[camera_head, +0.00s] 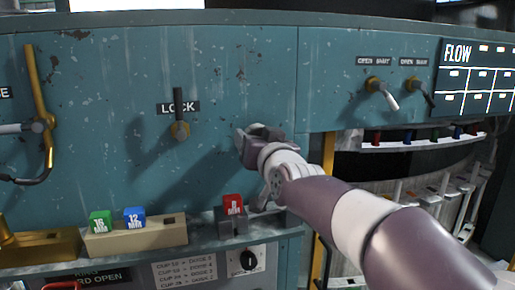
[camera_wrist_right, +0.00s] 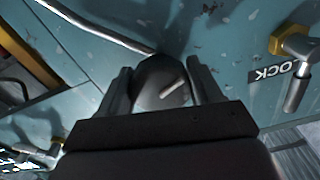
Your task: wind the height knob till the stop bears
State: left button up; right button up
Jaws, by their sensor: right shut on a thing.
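In the head view my right gripper (camera_head: 258,138) is at the panel, right of the LOCK lever, and mostly hides the knob. I cannot make out a stop or what bears on it. My left gripper is not in view.
The LOCK lever (camera_head: 180,128) stands upright left of my gripper. Below are a green block (camera_head: 101,221), a blue block (camera_head: 135,217) and a red block (camera_head: 233,204) on ledges. Small levers (camera_head: 380,88) and the FLOW board (camera_head: 478,78) are at the right.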

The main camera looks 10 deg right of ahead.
jog(key=shift+f+m+b, duration=0.1)
jog(key=shift+m+b, duration=0.5)
jog(key=shift+m, duration=0.6)
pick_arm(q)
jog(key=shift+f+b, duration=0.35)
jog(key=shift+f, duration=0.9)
pick_arm(e)
jog(key=shift+a+m, duration=0.1)
jog(key=shift+m, duration=1.3)
jog(key=o, duration=1)
pick_arm(q)
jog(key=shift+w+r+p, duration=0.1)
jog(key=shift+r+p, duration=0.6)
jog(key=shift+p, duration=0.05)
pick_arm(e)
jog(key=s, duration=1.2)
jog(key=shift+s+d, duration=0.25)
